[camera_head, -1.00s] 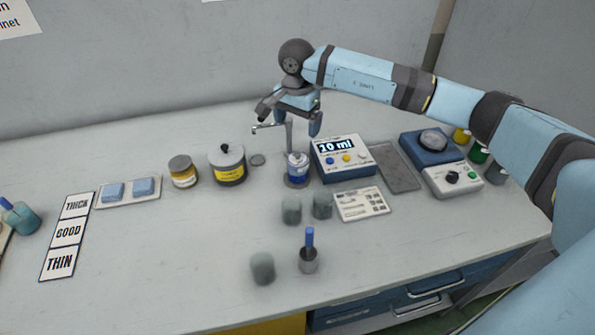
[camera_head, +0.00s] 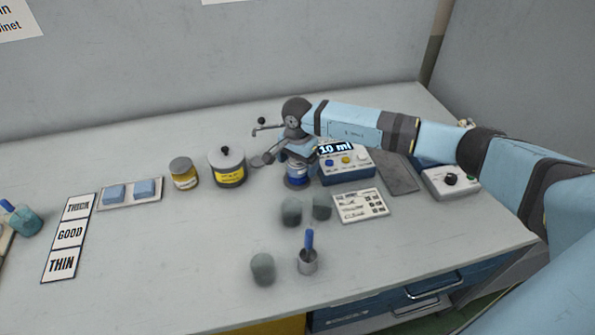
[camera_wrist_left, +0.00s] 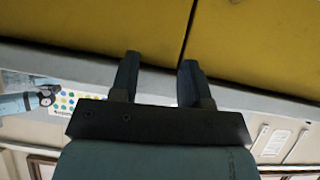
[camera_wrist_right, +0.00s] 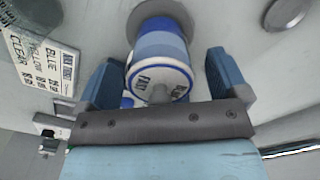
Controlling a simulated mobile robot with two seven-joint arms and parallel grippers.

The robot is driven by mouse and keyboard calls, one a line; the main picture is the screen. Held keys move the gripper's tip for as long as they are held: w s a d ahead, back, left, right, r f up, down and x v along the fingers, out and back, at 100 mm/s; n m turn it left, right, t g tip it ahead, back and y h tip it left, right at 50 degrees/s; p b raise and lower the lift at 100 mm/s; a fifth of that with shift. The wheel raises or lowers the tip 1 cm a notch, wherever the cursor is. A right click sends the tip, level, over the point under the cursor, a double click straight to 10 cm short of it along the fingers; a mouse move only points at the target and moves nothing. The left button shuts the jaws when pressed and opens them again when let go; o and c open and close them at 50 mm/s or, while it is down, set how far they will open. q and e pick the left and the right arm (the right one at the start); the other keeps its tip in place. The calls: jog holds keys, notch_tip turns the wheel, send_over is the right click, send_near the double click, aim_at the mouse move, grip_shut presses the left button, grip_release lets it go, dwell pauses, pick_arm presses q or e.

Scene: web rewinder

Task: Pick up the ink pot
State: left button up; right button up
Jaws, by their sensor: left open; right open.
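The ink pot (camera_head: 297,173), with a blue label and pale lid, stands upright on a round base beside the blue-and-white display unit. My right gripper (camera_head: 296,158) is just above it and partly hides its top. In the right wrist view, the pot (camera_wrist_right: 160,55) shows between the two blue fingers of the open right gripper (camera_wrist_right: 163,62), with a gap visible on each side. Contact cannot be told. My left gripper (camera_wrist_left: 160,62) is open and empty, near yellow panels, and is outside the head view.
The display unit (camera_head: 346,166) reading 10 ml stands close on the right. A large lidded pot (camera_head: 227,168) and a yellow-labelled jar (camera_head: 184,175) stand left. Grey cups (camera_head: 291,211), a printed card (camera_head: 360,206) and a blue-handled cup (camera_head: 307,262) are in front.

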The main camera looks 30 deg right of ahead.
jog(key=shift+f, duration=0.1)
jog(key=c, duration=1.1)
